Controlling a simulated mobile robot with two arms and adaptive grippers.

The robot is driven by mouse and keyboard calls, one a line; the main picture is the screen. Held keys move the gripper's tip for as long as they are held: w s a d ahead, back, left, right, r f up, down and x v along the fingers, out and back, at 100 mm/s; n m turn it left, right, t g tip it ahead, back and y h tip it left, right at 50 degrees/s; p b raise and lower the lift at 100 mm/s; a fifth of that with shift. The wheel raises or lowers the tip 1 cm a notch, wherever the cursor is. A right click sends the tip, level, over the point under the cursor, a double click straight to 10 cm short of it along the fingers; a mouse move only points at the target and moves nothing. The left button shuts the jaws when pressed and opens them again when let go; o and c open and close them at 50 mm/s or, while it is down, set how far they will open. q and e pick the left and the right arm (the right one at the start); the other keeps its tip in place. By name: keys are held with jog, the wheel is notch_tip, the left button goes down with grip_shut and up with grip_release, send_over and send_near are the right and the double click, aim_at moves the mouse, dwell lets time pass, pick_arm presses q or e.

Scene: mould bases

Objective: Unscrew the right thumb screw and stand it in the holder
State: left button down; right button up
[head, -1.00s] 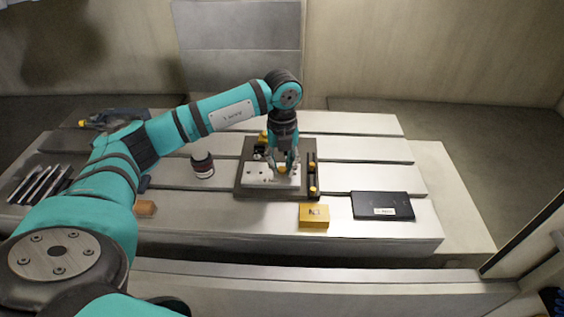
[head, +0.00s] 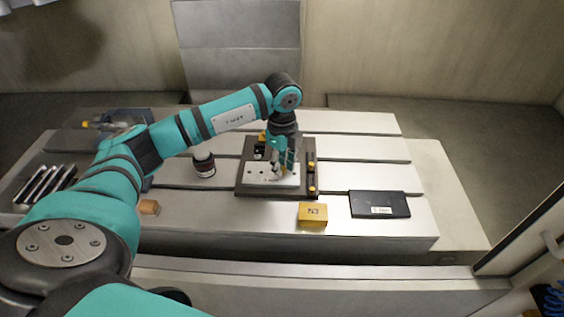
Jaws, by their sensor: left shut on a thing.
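The mould base is a pale plate (head: 257,175) with several holes, lying on a dark base plate (head: 243,190) on the slatted table. My left gripper (head: 281,172) points down over the right part of the pale plate, its fingers shut on the thumb screw. The fingers hide most of the screw, and I cannot tell whether it is still in its hole. A dark bar (head: 311,178) with yellow knobs runs along the base plate's right side. A yellow block (head: 313,221) with a dark mark on top sits just in front; I cannot tell which thing is the holder.
A black flat case (head: 379,204) lies to the right. Several metal bars (head: 45,185) lie at the far left. The table's right back is clear.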

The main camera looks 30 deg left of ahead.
pick_arm(q)
jog(key=shift+r, duration=0.2)
pick_arm(e)
jog(key=shift+a+r, duration=0.15)
pick_arm(q)
jog(key=shift+r+p, duration=1.95)
jog(key=shift+r, duration=0.6)
pick_arm(e)
notch_tip(320, 180, up, 4)
jog(key=shift+f, duration=0.2)
